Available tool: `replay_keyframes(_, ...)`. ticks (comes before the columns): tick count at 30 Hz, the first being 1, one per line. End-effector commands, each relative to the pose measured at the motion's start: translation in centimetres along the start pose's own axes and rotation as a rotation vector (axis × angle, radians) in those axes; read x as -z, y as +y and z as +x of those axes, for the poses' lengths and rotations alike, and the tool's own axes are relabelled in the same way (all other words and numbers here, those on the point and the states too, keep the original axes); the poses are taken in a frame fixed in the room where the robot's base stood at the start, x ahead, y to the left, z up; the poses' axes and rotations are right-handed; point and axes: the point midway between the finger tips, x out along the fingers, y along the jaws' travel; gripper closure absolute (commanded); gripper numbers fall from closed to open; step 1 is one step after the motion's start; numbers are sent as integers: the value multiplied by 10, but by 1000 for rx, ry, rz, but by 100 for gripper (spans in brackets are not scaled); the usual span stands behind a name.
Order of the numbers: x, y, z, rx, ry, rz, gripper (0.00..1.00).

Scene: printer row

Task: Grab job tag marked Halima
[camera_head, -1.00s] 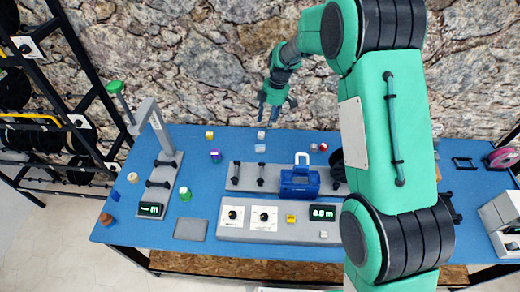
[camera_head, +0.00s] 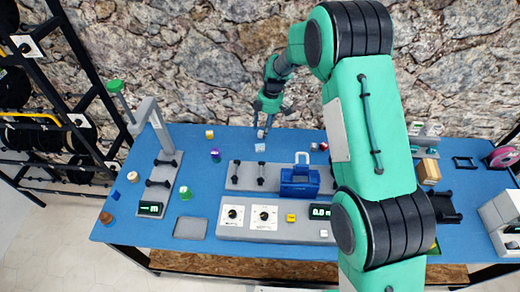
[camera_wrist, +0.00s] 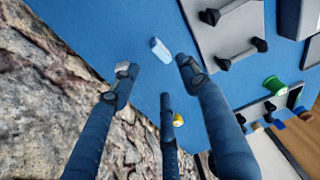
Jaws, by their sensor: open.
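No lettering is legible, so I cannot tell which small piece is the job tag marked Halima. A pale blue-white block (camera_head: 260,147) lies on the blue table below my gripper (camera_head: 268,110); it also shows in the wrist view (camera_wrist: 160,50). A small whitish piece (camera_head: 261,134) lies just behind it, closer to my gripper, and appears beside the left fingertip in the wrist view (camera_wrist: 122,68). My gripper is open and empty, fingers spread and pointing down near the table's back edge.
A yellow-topped cube (camera_head: 210,134), a purple piece (camera_head: 215,155) and a green piece (camera_head: 185,193) lie to the left. The rock wall rises close behind the table.

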Motion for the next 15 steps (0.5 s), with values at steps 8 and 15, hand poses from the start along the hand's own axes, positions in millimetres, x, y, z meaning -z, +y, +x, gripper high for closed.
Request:
replay_keyframes(8,0,-1,44,2,0,0,55)
replay_keyframes(15,0,0,62,0,0,0,55)
